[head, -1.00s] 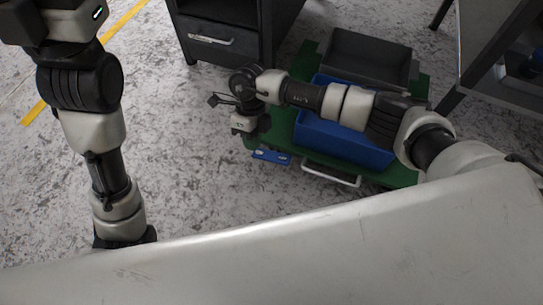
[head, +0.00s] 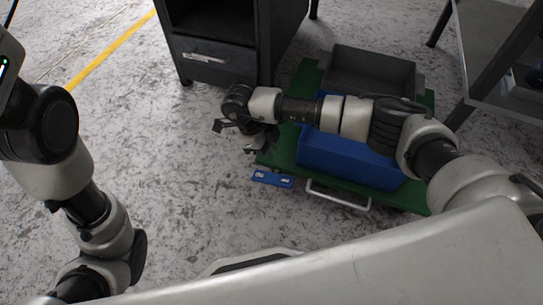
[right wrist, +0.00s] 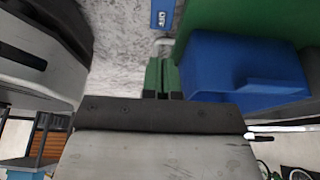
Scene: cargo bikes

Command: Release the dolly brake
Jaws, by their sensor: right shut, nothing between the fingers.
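The dolly is a green platform (head: 306,72) on the floor, carrying crates. A blue brake pedal (head: 272,178) with pale markings sticks out at its near left corner. The pedal also shows at the top of the right wrist view (right wrist: 162,15). My right gripper (head: 256,150) is beside the dolly's left edge, above the pedal in the picture and apart from it.
A blue crate (head: 345,160) and a grey crate (head: 365,75) sit on the dolly. A white handle (head: 338,196) is at its near edge. A dark cabinet (head: 215,65) stands behind left, a metal table (head: 500,50) at right. Floor left of the dolly is clear.

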